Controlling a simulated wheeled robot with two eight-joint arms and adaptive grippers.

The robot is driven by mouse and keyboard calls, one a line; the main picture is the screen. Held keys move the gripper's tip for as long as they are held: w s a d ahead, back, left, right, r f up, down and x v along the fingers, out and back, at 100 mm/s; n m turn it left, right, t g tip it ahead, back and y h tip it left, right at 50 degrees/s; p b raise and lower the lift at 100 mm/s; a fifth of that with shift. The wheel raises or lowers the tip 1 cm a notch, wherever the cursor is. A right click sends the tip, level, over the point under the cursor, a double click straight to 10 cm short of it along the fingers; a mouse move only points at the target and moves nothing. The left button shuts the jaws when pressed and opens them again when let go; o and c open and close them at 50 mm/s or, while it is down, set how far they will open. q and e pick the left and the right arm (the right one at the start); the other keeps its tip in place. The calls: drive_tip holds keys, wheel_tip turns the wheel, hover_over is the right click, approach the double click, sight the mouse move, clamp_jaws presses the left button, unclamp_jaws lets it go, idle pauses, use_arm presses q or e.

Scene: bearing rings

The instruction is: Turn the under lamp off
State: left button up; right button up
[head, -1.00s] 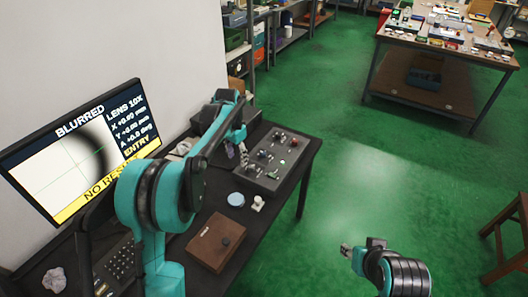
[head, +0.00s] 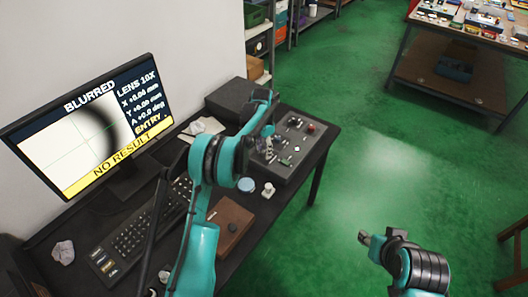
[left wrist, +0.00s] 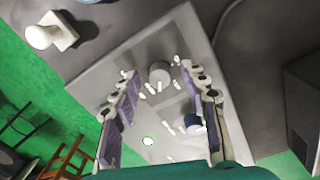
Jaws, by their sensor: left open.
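The grey control box (head: 312,150) sits on the dark bench in the head view, with several small switches, a red knob (head: 310,128) and a small green light (head: 285,162). No labels can be read, so I cannot tell which control is the under lamp's. My left gripper (head: 268,146) is over the box's left part. My right gripper (head: 364,238) hangs over the floor.
A monitor (head: 95,125) reads BLURRED and NO RESULT. A keyboard (head: 135,235), brown box (head: 230,228), blue disc (head: 246,185) and white knobbed piece (head: 268,190) lie on the bench.

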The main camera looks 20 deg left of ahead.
use_arm(q)
drive_tip(key=shift+f, duration=0.15)
clamp_jaws()
